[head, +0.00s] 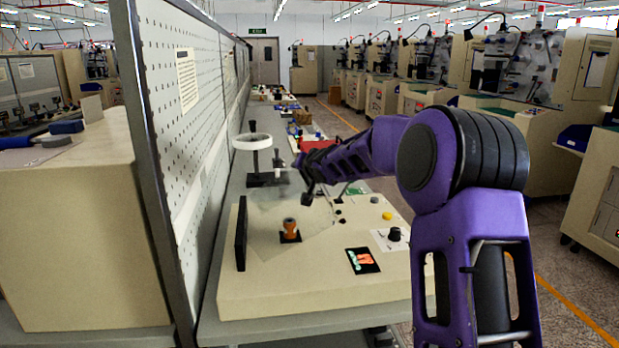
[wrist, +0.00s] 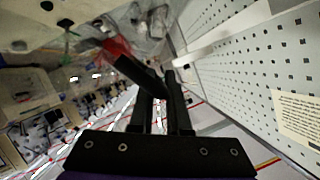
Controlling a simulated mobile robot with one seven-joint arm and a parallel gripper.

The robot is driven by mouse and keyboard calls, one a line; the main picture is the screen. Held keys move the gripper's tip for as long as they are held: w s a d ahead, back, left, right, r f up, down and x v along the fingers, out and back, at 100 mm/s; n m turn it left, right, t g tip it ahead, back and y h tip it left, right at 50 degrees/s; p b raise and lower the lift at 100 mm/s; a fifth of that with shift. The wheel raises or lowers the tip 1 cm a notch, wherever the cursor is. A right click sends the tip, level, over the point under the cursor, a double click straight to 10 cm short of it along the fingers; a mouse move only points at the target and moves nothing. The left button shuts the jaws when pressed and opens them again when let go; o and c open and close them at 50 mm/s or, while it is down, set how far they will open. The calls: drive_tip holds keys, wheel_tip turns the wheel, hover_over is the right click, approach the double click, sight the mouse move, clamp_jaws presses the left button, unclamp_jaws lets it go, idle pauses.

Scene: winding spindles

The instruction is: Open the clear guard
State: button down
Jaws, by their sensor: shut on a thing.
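The clear guard (head: 318,238) shows in the head view as a faint see-through sheet over the left part of a beige machine top (head: 310,290). Its outline is hard to make out, and I cannot tell its exact angle. My gripper (head: 307,196) is above the guard's far side. In the wrist view, my gripper (wrist: 163,88) has its fingers close together on a dark bar (wrist: 140,74), which looks like the guard's handle. An orange-brown spindle (head: 290,229) stands on a small black base, seen near the guard. A black upright plate (head: 241,234) is at the machine's left.
A black knob (head: 395,234), a yellow button (head: 387,216) and a black picture card (head: 363,260) are on the right of the machine top. A pegboard wall (head: 185,130) runs close along the left. A white ring on a stand (head: 252,142) is behind.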

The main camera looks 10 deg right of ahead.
drive_tip(key=a+r+n+h+b, duration=0.2)
drive_tip(key=a+r+n, duration=0.1)
drive_tip(key=a, duration=0.6)
drive_tip(key=a+r+n+h+b, duration=0.3)
drive_tip(key=a+r+n, duration=0.1)
drive_tip(key=a, duration=0.6)
drive_tip(key=shift+a+b, duration=0.3)
drive_tip(key=shift+b, duration=0.05)
drive_tip(key=shift+f, duration=0.1)
drive_tip(key=c, duration=0.9)
unclamp_jaws()
